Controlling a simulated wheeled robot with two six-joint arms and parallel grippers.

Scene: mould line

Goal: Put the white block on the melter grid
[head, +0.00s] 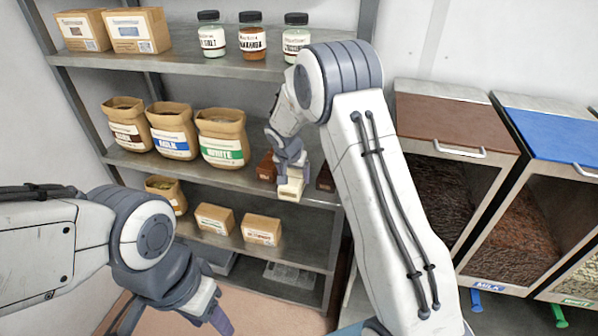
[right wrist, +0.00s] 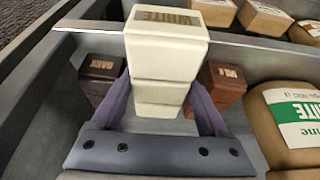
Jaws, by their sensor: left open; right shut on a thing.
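The white block (right wrist: 165,60) is cream-coloured with lettering on its end. It is held between the two fingers of my right gripper (right wrist: 163,110) in the right wrist view. In the head view the white block (head: 291,185) shows at the middle shelf, below my right gripper (head: 291,165), which is partly hidden by its own wrist. My left gripper (head: 215,312) is open and empty at the lower left, away from the shelves. I cannot make out the melter grid in either view.
Brown blocks stand on both sides of the white block, one on the left (head: 267,168) and one on the right (head: 325,178). An open bag with a green label (head: 222,140) stands left of them. Bins with a brown lid (head: 455,118) and a blue lid (head: 550,128) stand at the right.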

